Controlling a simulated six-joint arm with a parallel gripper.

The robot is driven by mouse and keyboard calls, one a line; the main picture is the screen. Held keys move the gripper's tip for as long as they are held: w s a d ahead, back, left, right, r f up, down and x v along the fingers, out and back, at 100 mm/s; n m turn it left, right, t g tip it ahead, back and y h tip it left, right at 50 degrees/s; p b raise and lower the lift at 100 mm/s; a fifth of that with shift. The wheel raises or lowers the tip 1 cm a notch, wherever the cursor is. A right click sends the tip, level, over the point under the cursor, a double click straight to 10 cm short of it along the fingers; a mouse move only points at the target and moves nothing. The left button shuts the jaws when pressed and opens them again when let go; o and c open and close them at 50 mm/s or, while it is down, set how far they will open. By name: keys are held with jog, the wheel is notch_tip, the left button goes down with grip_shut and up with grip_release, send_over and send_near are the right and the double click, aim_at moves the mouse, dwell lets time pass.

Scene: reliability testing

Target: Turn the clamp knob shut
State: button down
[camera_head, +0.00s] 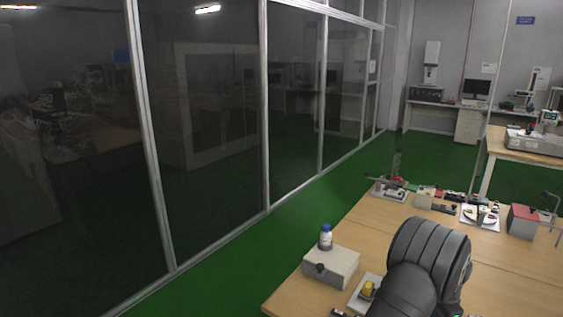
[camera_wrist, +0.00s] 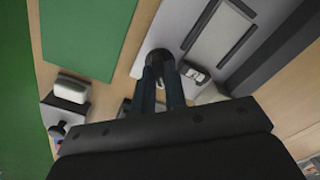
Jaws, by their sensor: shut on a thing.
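In the wrist view, my gripper (camera_wrist: 161,72) points at a pale grey fixture (camera_wrist: 152,36). Its two fingers are shut on a dark knob (camera_wrist: 160,54), which shows only as a rounded top at the fingertips. I take this to be the clamp knob; most of it is hidden by the fingers. A small light part with a dark outline (camera_wrist: 197,73) lies just right of the fingertips. In the head view my dark arm fills the lower right and hides my gripper and the knob.
In the wrist view, a white block (camera_wrist: 72,87) stands left on the wooden table (camera_wrist: 88,36). A dark raised frame (camera_wrist: 257,38) borders the fixture at right.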

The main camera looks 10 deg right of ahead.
jog(key=n, duration=0.4)
jog(key=shift+n, duration=2.8)
jog(key=c, duration=1.6)
grip_release()
jog(key=shift+r, duration=2.25)
